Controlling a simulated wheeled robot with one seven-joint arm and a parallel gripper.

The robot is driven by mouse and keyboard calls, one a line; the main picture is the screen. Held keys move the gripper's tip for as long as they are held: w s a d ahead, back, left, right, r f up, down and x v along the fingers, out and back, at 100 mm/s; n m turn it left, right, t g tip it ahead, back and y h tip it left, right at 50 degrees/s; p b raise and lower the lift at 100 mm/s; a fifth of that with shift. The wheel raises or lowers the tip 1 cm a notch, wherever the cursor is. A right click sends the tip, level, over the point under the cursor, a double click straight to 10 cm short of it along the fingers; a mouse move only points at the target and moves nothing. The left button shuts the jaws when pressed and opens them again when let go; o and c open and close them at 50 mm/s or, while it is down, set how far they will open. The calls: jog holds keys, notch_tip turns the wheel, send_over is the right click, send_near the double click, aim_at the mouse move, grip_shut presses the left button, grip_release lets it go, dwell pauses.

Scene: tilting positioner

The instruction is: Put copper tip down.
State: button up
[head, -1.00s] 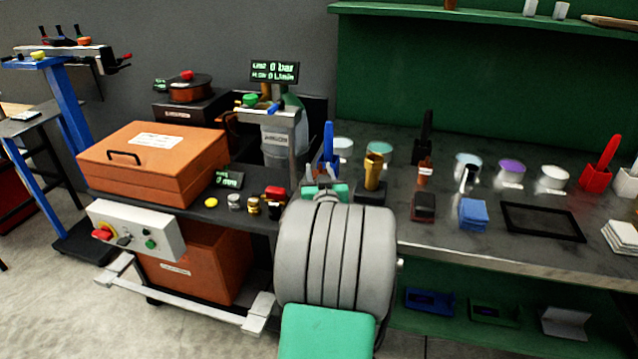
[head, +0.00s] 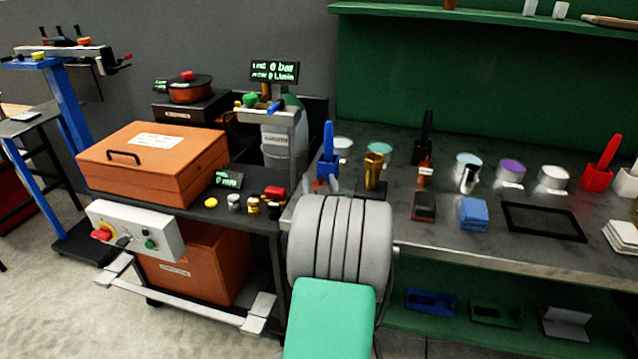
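I cannot make out the copper tip for certain. A small copper-coloured piece with a pale label (head: 425,170) stands on the bench, in front of a black upright holder. A brass-coloured cylinder (head: 374,170) stands upright on a dark base left of it. My arm's grey ribbed link and green link fill the lower middle of the head view.
The grey bench (head: 460,245) carries several round tins, a blue block (head: 473,213), a black frame (head: 543,222) and a blue holder (head: 328,160). An orange case (head: 155,165) and small jars stand on the cart at left. Bare bench shows along the front edge.

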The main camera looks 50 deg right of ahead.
jog(key=shift+r, duration=0.15)
jog(key=shift+s+a, duration=0.1)
jog(key=shift+s, duration=0.05)
jog(key=b+v, duration=0.2)
jog(key=v, duration=0.9)
jog(key=shift+s+a, duration=0.2)
jog(key=shift+a, duration=0.05)
